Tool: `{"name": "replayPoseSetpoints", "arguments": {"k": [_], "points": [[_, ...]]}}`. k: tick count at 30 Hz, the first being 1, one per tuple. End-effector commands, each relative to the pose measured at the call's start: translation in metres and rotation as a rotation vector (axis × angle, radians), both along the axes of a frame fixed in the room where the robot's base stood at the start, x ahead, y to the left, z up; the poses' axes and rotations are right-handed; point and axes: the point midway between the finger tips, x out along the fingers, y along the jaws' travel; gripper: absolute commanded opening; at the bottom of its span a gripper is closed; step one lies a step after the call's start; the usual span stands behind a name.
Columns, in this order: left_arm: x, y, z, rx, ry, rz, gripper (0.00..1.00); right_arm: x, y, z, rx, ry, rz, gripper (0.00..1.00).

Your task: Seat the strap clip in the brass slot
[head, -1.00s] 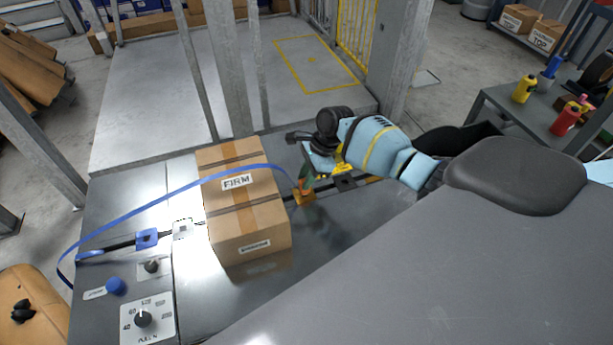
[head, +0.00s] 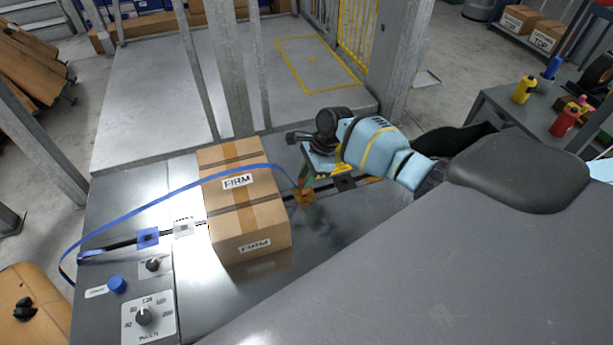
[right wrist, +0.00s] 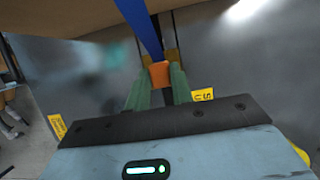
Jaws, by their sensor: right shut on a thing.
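A blue strap (head: 130,205) arches over the cardboard box marked FIRM (head: 238,230) and runs down its right side. It also shows in the right wrist view (right wrist: 139,25). My right gripper (head: 305,187) is beside the box on the right, with its green fingers shut on the orange strap clip (right wrist: 160,74) at the strap's end. The brass slot (head: 304,197) is on the dark rail, directly below the fingers. In the right wrist view, brass edges (right wrist: 174,58) show just beyond the clip. Whether the clip is inside the slot I cannot tell. My left gripper is not in view.
A blue block (head: 148,237) and a pale block (head: 183,227) sit on the rail left of the box. A dial panel (head: 147,317) and blue knob (head: 117,284) are at the front left. A grey post (head: 228,70) stands behind the box.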

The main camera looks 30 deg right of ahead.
Motion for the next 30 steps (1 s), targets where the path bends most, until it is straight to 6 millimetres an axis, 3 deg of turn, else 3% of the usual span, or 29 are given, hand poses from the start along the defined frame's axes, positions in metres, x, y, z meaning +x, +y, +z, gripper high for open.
{"name": "replayPoseSetpoints", "arguments": {"k": [25, 26, 30], "points": [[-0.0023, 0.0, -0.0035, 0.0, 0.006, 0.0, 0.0, -0.0003, 0.0004, -0.0099, 0.0, 0.001, -0.001, 0.03], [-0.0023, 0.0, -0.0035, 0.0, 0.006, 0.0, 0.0, -0.0002, 0.0004, -0.01, 0.0, 0.001, -0.001, 0.24], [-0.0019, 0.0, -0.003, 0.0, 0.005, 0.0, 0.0, 0.0, 0.0003, -0.0093, 0.0, 0.0, 0.0, 0.42]]}}
